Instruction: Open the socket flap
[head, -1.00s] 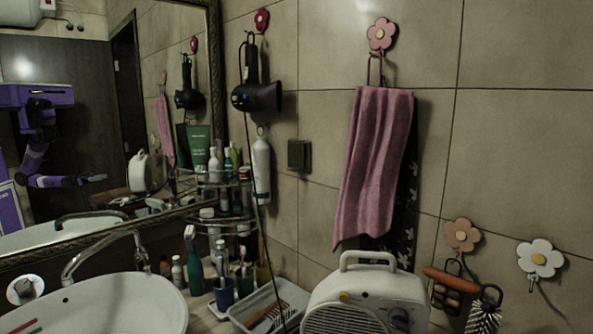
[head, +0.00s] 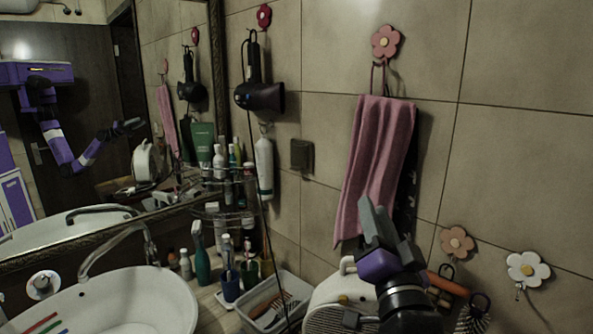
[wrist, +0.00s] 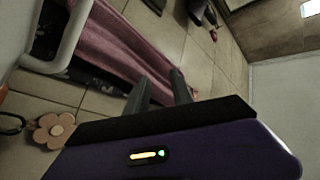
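The socket (head: 301,156) is a small dark square on the tiled wall, between the hair dryer and the pink towel. Its flap looks flat against it, though the dark picture hides detail. A dark shape at the top edge of the wrist view (wrist: 155,5) appears to be the same socket. My gripper (head: 378,222) is in front of the lower part of the towel, to the right of and below the socket, and apart from it. Its two fingers stand apart with nothing between them in the wrist view (wrist: 160,82).
The pink towel (head: 374,160) hangs beside the socket. A hair dryer (head: 262,96) with a hanging cord is at its left. A white heater (head: 330,303) and a basket (head: 262,318) stand below. The wall around the socket is bare.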

